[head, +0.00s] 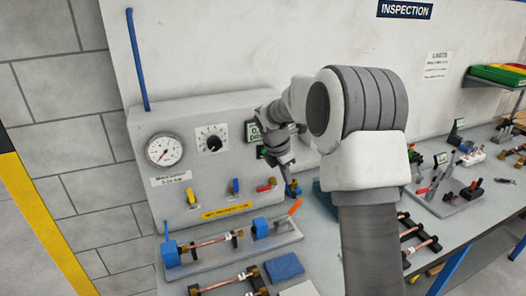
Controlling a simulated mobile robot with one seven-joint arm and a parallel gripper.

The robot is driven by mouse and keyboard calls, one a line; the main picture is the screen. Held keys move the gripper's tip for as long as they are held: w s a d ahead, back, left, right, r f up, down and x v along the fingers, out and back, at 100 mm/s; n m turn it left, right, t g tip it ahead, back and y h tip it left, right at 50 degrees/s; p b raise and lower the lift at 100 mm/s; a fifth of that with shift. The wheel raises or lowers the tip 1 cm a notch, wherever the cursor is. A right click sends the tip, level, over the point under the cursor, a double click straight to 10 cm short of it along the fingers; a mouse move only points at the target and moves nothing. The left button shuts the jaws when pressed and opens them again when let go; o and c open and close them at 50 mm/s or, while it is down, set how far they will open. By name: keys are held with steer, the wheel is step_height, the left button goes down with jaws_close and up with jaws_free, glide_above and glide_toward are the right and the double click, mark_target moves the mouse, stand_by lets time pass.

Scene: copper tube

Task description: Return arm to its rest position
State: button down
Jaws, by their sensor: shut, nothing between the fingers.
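My arm rises from the lower middle of the head view, bends at a large white and grey joint, and reaches back toward the grey test panel. My gripper (293,190) is small and dark at its far end, pointing down in front of the right side of the grey test panel (215,165). Its fingers are shut with nothing seen between them. It is above the right end of the fixture with the orange-handled clamp (294,207). I cannot tell the exact gap.
A copper tube (212,241) lies in the blue-ended fixture (172,254) before the panel. More tubes in a rack (230,283) and a blue pad (284,267) lie nearer. Another rack (420,244) and clamp fixtures (447,192) stand right of my arm.

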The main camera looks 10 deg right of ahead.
steer(key=s+a+r+m+t+y, duration=0.1)
steer(key=s+a+r+m, duration=0.2)
steer(key=s+r+m, duration=1.05)
steer(key=s+a+f+m+t+y+b, duration=0.1)
steer(key=s+m, duration=0.3)
steer(key=s, duration=0.7)
steer(key=s+a+f+m+t+y, duration=0.1)
steer(key=s+m, duration=0.3)
steer(key=s, duration=0.6)
steer(key=shift+s+a+f+b, duration=0.3)
steer(key=shift+s+a+b, duration=0.05)
steer(key=shift+s+a, duration=0.05)
